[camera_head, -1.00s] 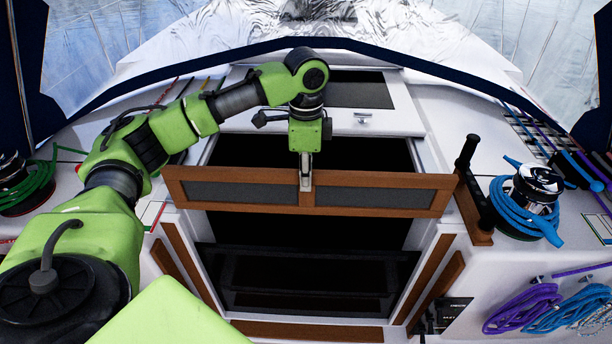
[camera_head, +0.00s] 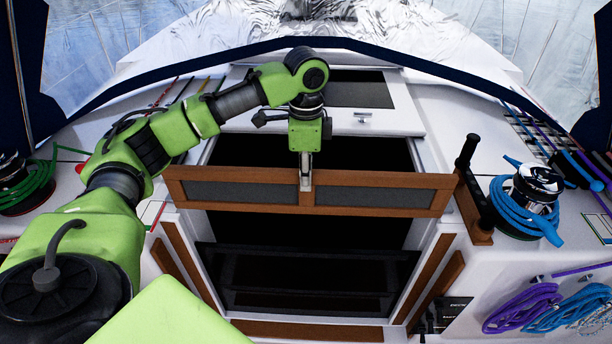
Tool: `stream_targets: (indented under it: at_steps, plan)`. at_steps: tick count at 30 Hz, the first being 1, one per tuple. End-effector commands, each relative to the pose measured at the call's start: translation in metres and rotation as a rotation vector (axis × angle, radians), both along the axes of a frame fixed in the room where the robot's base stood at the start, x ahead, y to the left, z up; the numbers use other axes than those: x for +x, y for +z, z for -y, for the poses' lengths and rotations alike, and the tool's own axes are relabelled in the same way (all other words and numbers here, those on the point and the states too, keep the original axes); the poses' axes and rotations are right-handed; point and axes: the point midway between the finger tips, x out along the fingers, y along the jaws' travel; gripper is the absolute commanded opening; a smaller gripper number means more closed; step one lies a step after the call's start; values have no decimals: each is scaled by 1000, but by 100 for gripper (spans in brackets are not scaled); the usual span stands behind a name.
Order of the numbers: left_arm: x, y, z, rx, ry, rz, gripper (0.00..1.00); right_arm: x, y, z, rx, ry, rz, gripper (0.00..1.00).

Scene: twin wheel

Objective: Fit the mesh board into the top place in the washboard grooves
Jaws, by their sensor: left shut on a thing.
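The mesh board (camera_head: 306,198) is a long wooden frame with two dark grey mesh panels. It hangs level across the dark companionway opening. My left gripper (camera_head: 306,180) comes down from above and is shut on the board's middle bar. The washboard grooves run along the wooden side strips, the left strip (camera_head: 190,265) and the right strip (camera_head: 432,275). I cannot tell whether the ends sit in the grooves. My right gripper is not in view.
A winch (camera_head: 537,185) with blue rope and a black-handled winch handle (camera_head: 467,150) stand close by the board's right end. A green-rope winch (camera_head: 22,185) is at far left. The white sliding hatch (camera_head: 355,122) lies behind. Coiled purple rope (camera_head: 520,308) hangs at lower right.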

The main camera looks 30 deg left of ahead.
Motion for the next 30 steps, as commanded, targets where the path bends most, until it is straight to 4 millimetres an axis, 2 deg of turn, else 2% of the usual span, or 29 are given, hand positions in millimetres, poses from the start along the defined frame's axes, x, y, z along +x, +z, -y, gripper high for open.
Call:
stream_targets:
  at_steps: [8, 30]
  plan:
    - [1, 0, 0, -1, 0, 2, 0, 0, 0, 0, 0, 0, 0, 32]
    - [1, -17, 0, -1, 0, 2, 0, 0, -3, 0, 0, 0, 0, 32]
